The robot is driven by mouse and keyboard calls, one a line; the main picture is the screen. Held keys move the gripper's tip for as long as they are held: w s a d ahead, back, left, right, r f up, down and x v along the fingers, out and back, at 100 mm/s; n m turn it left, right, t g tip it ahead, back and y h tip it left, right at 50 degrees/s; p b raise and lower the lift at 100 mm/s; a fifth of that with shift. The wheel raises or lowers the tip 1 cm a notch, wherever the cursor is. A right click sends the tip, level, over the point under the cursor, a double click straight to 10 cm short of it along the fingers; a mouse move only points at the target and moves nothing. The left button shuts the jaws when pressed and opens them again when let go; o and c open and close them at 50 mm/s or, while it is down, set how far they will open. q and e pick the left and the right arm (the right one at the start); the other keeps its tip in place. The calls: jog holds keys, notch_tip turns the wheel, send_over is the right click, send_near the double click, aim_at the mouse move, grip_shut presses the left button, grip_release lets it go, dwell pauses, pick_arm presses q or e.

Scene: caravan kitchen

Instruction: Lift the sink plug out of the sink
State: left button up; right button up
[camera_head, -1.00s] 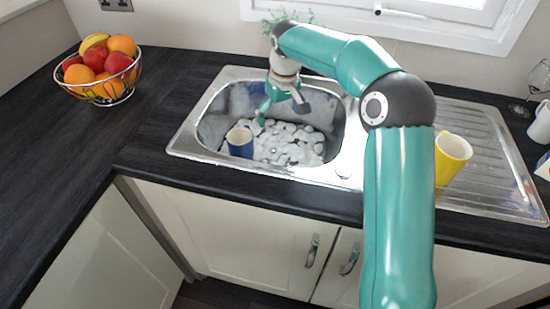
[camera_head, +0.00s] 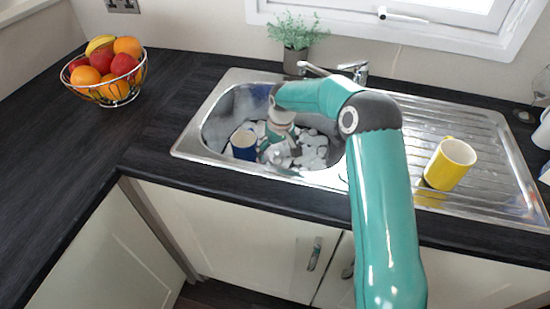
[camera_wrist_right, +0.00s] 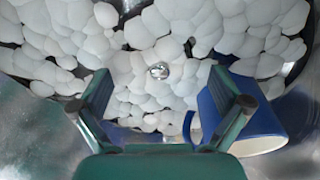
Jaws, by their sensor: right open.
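The sink (camera_head: 222,117) is a steel basin with white foam (camera_head: 312,150) over its floor. In the right wrist view, a small shiny metal knob (camera_wrist_right: 159,70) pokes out of the foam; it looks like the top of the sink plug, whose rest is hidden. My right gripper (camera_head: 280,155) is down inside the basin. In the wrist view its open fingers (camera_wrist_right: 168,100) stand either side of the line to the knob, with nothing between them. My left gripper is not in view.
A yellow mug (camera_head: 449,164) stands on the drainer (camera_head: 490,185) right of the basin. The tap (camera_head: 345,71) and a potted plant (camera_head: 297,38) are behind the sink. A fruit bowl (camera_head: 106,88) sits on the dark worktop (camera_head: 75,150) at left, which is otherwise clear.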

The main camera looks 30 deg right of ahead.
jog(key=shift+w+f, duration=0.15)
jog(key=shift+f, duration=0.65)
jog(key=c, duration=1.4)
jog(key=shift+f, duration=0.1)
grip_shut()
